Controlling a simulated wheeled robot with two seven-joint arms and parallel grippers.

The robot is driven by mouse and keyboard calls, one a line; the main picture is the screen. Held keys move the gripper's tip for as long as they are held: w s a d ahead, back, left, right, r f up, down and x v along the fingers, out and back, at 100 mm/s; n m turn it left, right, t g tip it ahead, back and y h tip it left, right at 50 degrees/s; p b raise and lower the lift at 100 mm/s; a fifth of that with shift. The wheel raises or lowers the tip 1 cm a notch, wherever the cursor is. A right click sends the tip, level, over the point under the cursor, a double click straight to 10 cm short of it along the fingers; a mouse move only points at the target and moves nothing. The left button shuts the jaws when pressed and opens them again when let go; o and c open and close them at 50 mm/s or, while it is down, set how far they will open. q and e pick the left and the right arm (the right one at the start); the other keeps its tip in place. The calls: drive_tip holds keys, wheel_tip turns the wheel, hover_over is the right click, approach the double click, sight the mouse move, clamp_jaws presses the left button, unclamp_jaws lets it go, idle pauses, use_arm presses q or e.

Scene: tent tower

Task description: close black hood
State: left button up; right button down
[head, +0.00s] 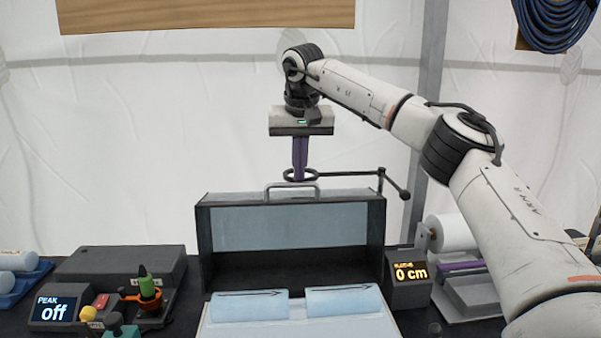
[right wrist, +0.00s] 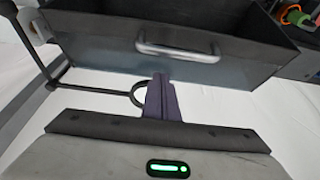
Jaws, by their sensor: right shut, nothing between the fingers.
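The black hood (head: 203,240) stands raised at the middle back, a dark-framed box whose open side faces me, with a grey-blue panel inside. Its metal handle (head: 292,187) is on the top edge; the handle also shows in the right wrist view (right wrist: 178,50). My right gripper (head: 299,178) points down with its purple fingers shut and empty, just above and apparently behind the handle. In the right wrist view its fingertips (right wrist: 160,76) lie below the handle in the picture, with a visible gap. My left gripper is not in view.
A black ring (head: 300,175) on a jointed rod overlaps my fingers; I cannot tell whether it encircles them. A pale tray (head: 300,328) with two blue pads lies in front of the hood.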

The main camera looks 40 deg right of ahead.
sight(300, 199)
drive_tip(key=shift+s+a+r, duration=0.1)
drive_tip(key=shift+s+a, duration=0.45)
drive_tip(key=shift+s, duration=0.25)
drive_tip(key=shift+s+a, duration=0.4)
drive_tip(key=shift+a, duration=0.1)
